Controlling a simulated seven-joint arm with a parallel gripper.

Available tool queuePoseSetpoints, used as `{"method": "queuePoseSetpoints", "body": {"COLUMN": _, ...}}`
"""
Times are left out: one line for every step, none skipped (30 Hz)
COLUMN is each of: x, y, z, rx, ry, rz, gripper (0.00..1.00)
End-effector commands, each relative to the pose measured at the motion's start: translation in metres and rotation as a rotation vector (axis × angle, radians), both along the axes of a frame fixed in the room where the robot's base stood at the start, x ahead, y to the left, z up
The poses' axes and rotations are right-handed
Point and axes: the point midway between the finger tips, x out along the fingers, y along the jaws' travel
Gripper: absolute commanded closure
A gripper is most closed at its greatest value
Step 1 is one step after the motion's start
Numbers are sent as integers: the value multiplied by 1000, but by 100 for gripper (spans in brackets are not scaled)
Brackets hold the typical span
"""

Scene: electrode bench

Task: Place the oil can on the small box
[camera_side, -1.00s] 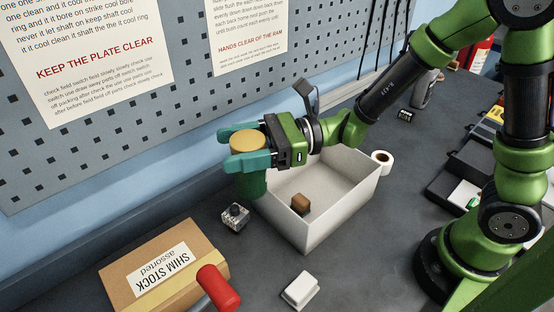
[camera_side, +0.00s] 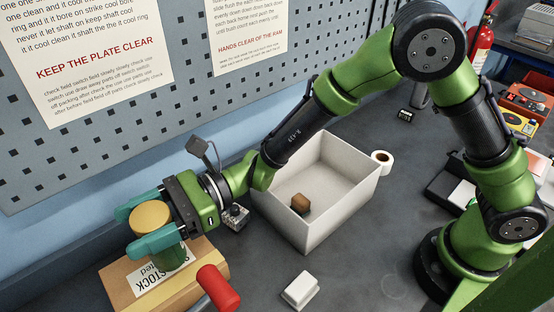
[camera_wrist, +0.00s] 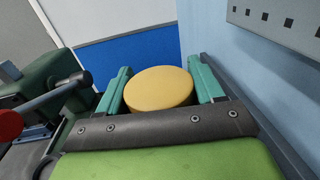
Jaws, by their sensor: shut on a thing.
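The oil can, a green cylinder with a flat tan top (camera_side: 150,216), is held upright between the teal fingers of my gripper (camera_side: 135,230). The small box is a brown cardboard box (camera_side: 205,262) with a white "SHIM STOCK" label, at the lower left of the side view. The can is over the box in that view and covers part of the label. I cannot tell whether the can's base touches the box. In the wrist view the can's round top (camera_wrist: 158,87) sits between both fingers; the box is not clearly visible there.
A red-knobbed handle (camera_side: 218,288) rises right beside the box's front. A white open bin (camera_side: 318,232) with a brown block (camera_side: 300,203) stands to the right. A small metal part (camera_side: 236,217) lies close behind the gripper. The pegboard wall (camera_side: 110,150) runs along the back.

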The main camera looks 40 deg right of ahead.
Motion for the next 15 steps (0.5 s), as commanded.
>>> {"method": "queuePoseSetpoints", "body": {"x": 6, "y": 9, "z": 0, "rx": 3, "ry": -1, "rz": 1, "gripper": 82}}
{"method": "queuePoseSetpoints", "body": {"x": 9, "y": 12, "z": 0, "rx": 3, "ry": -2, "rz": 1, "gripper": 82}}
{"method": "queuePoseSetpoints", "body": {"x": 12, "y": 16, "z": -1, "rx": 4, "ry": -1, "rz": 2, "gripper": 82}}
{"method": "queuePoseSetpoints", "body": {"x": 14, "y": 19, "z": -1, "rx": 4, "ry": 0, "rz": 1, "gripper": 82}}
{"method": "queuePoseSetpoints", "body": {"x": 16, "y": 20, "z": -1, "rx": 4, "ry": 0, "rz": 1, "gripper": 82}}
{"method": "queuePoseSetpoints", "body": {"x": 17, "y": 22, "z": -1, "rx": 4, "ry": 0, "rz": 0, "gripper": 82}}
{"method": "queuePoseSetpoints", "body": {"x": 18, "y": 23, "z": -1, "rx": 4, "ry": 1, "rz": 0, "gripper": 82}}
{"method": "queuePoseSetpoints", "body": {"x": 19, "y": 23, "z": -2, "rx": 3, "ry": 2, "rz": -1, "gripper": 82}}
{"method": "queuePoseSetpoints", "body": {"x": 19, "y": 23, "z": -5, "rx": 2, "ry": 2, "rz": -1, "gripper": 82}}
{"method": "queuePoseSetpoints", "body": {"x": 19, "y": 23, "z": -8, "rx": 2, "ry": 3, "rz": -1, "gripper": 82}}
{"method": "queuePoseSetpoints", "body": {"x": 19, "y": 23, "z": -11, "rx": 1, "ry": 3, "rz": -1, "gripper": 82}}
{"method": "queuePoseSetpoints", "body": {"x": 19, "y": 23, "z": -17, "rx": 0, "ry": 3, "rz": -1, "gripper": 82}}
{"method": "queuePoseSetpoints", "body": {"x": 19, "y": 23, "z": -21, "rx": 0, "ry": 4, "rz": -1, "gripper": 82}}
{"method": "queuePoseSetpoints", "body": {"x": 18, "y": 23, "z": -26, "rx": 0, "ry": 4, "rz": 0, "gripper": 82}}
{"method": "queuePoseSetpoints", "body": {"x": 18, "y": 23, "z": -31, "rx": 1, "ry": 4, "rz": 0, "gripper": 82}}
